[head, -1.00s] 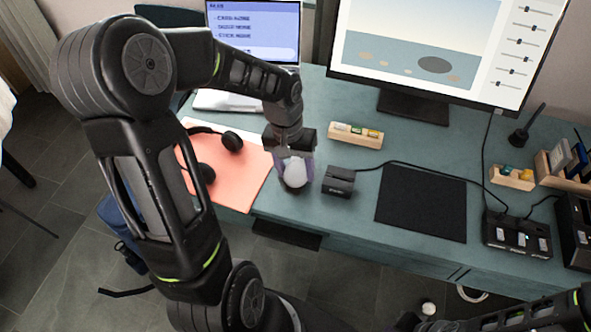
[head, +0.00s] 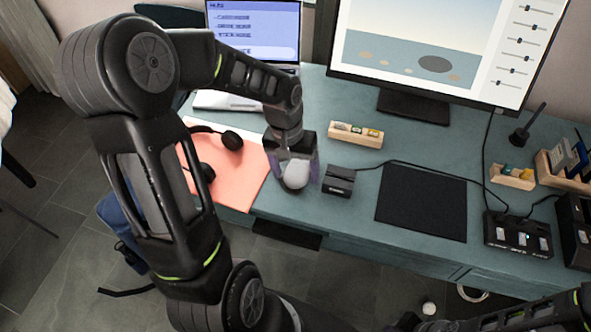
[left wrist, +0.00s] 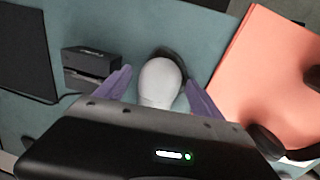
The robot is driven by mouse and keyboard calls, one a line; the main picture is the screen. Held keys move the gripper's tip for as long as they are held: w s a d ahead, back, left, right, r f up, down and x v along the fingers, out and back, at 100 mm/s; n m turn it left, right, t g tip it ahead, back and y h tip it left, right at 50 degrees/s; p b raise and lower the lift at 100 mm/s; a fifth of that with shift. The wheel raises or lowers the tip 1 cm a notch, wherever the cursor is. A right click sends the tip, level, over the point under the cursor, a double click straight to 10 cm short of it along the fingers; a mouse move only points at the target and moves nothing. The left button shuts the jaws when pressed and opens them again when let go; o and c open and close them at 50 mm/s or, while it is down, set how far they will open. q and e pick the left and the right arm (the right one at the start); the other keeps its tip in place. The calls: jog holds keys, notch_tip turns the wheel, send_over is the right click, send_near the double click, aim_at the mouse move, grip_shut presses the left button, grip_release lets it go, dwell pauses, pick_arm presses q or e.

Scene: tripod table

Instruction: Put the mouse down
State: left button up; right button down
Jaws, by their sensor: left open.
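The mouse (head: 296,172) is a pale, rounded shape near the table's front edge, just right of the salmon-coloured sheet. My left gripper (head: 293,176) is over it, its purple fingers apart on either side. In the left wrist view the mouse (left wrist: 160,82) sits between the open fingers (left wrist: 158,90), with gaps on both sides and a dark patch just beyond it. The mouse appears to be on the table, but its underside is hidden. Part of my right arm shows at the bottom right; its gripper cannot be seen.
A small black box (head: 338,181) stands close right of the left gripper. A black mat (head: 421,203) lies further right. Headphones (head: 231,141) rest on the salmon sheet (head: 236,187). A wooden block (head: 355,135), laptop (head: 253,32) and monitor stand (head: 413,106) are behind.

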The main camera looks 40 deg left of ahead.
aim_at(290, 172)
pick_arm(q)
notch_tip(290, 172, up, 12)
jog(key=a, duration=0.1)
jog(key=shift+s+a, duration=0.2)
jog(key=shift+s, duration=0.05)
dwell(0.7)
